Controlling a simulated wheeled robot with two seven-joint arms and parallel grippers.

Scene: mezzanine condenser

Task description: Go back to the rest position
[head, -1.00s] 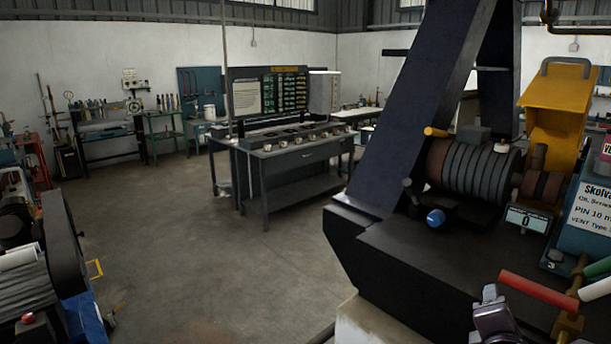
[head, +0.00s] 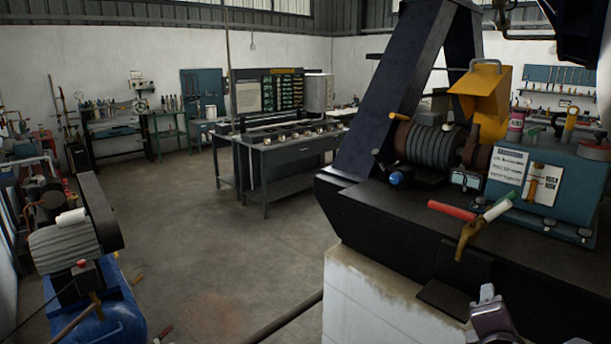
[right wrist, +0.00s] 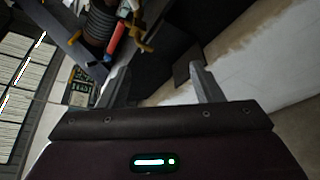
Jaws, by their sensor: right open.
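My right gripper (head: 487,293) shows in part at the bottom right of the head view, in front of the white plinth. In the right wrist view its two fingers (right wrist: 160,85) stand wide apart with nothing between them. The black machine base and a red-handled valve (right wrist: 115,42) lie beyond the fingers, apart from them. My left gripper is in neither view.
The black machine with its ribbed drum (head: 433,144) and red and white valve handles (head: 470,212) stands on a white plinth (head: 365,300) at right. A blue compressor (head: 115,315) is at lower left. Open floor (head: 215,240) lies between, with a dark workbench (head: 290,153) behind.

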